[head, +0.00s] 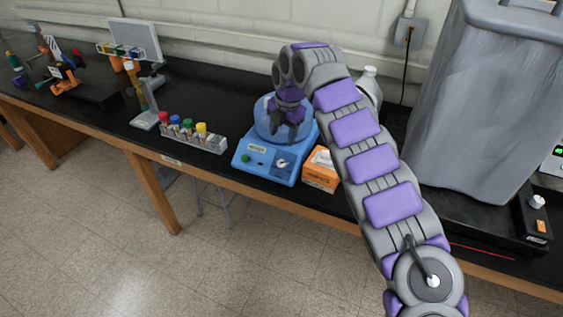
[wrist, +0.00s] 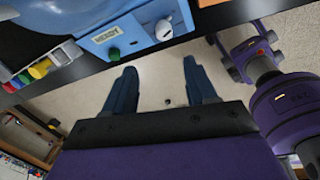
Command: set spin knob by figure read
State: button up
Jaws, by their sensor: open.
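A blue centrifuge (head: 258,160) with a domed lid stands on the black bench in the head view. Its white spin knob (head: 282,163) is at the right of the front panel, with a green button (head: 246,156) at the left and a small label between, too small to read in the head view. In the wrist view the knob (wrist: 163,29) and a label that seems to say "READY" are near the top edge. My gripper (head: 284,135) is open and empty, in front of the dome in the head view. In the wrist view its fingers (wrist: 160,78) are apart, below the knob and not touching it.
A rack of tubes with coloured caps (head: 196,133) stands left of the centrifuge. An orange box (head: 321,168) stands close on its right. The floor in front is clear.

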aim_at(282, 162)
jog(key=f, duration=0.3)
jog(key=f+b, duration=0.1)
jog(key=f, duration=0.2)
jog(key=d+f, duration=0.1)
jog(key=f, duration=0.2)
jog(key=shift+w+d+f+b, duration=0.1)
jog(key=shift+w+f+b, duration=0.2)
jog(key=shift+w, duration=0.1)
jog(key=a+f, duration=0.1)
jog(key=f, duration=0.1)
jog(key=shift+w+a+f, duration=0.1)
jog(key=shift+a+f, duration=0.2)
jog(key=shift+a, duration=0.1)
jog(key=shift+a+f, duration=0.25)
jog(key=shift+a, duration=0.2)
jog(key=shift+d+r, duration=0.1)
jog(key=shift+d, duration=0.85)
jog(key=shift+c, duration=1.3)
jog(key=shift+w+a, duration=0.1)
jog(key=shift+a, duration=0.05)
jog(key=shift+c, duration=1.4)
jog(key=shift+a, duration=0.4)
jog(key=c, duration=0.3)
grip_shut()
jog(key=shift+d, duration=0.15)
jog(key=shift+d+b, duration=0.1)
jog(key=shift+b, duration=0.4)
